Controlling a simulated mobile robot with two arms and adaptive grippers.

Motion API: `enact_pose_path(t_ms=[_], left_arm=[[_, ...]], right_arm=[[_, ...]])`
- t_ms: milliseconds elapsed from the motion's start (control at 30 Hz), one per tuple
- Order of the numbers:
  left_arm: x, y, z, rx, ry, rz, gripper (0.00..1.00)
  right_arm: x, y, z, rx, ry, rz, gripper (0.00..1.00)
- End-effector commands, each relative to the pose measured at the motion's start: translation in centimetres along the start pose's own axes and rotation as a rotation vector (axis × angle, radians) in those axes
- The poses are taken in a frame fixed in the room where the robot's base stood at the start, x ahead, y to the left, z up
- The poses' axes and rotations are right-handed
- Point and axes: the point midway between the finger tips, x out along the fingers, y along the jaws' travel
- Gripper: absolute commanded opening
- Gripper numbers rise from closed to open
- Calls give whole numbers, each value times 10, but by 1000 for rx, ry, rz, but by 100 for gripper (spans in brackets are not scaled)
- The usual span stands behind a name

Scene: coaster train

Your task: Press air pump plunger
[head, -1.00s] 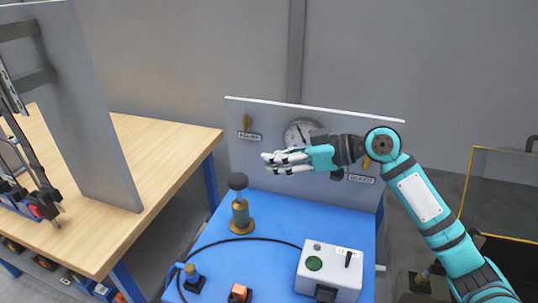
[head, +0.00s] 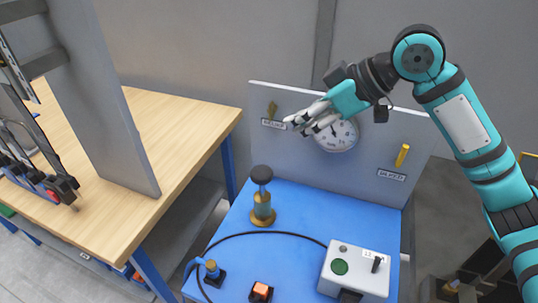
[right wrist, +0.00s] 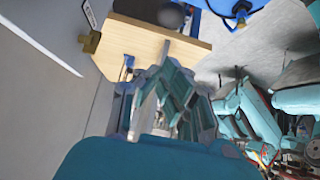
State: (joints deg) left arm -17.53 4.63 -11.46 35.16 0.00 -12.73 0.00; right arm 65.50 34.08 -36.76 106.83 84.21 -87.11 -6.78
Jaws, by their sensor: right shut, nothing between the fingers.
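The air pump stands upright on the blue tabletop, with a brass base, a greenish cylinder (head: 262,201) and a dark round plunger knob (head: 261,174) on top. The plunger looks raised, with a gap between knob and cylinder. My right gripper (head: 294,121) is shut and empty. In the head view it shows above and to the right of the knob, in front of the upright grey panel and apart from the pump. Its teal and grey fingers also fill the middle of the right wrist view (right wrist: 168,105). My left gripper is not in view.
The grey panel (head: 350,178) carries a round gauge (head: 337,135) and yellow handles (head: 402,155). A white control box (head: 355,272), an orange button (head: 261,291) and a black hose (head: 265,234) are on the blue tabletop (head: 300,215). A wooden workbench (head: 190,120) stands at left.

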Motion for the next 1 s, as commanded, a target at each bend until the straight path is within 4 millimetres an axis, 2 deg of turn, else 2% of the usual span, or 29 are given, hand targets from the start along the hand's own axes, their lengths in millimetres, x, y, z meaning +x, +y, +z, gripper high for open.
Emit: enact_pose_path(t_ms=[133,267,667,800,1000], left_arm=[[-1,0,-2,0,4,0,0],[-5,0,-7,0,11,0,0],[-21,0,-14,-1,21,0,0],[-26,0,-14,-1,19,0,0],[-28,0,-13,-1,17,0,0]], right_arm=[[5,0,0,0,0,-2,0],[20,-1,-1,1,0,-5,0],[103,-1,-1,0,1,-4,0],[116,0,17,2,0,-2,0],[127,0,27,0,1,0,0]])
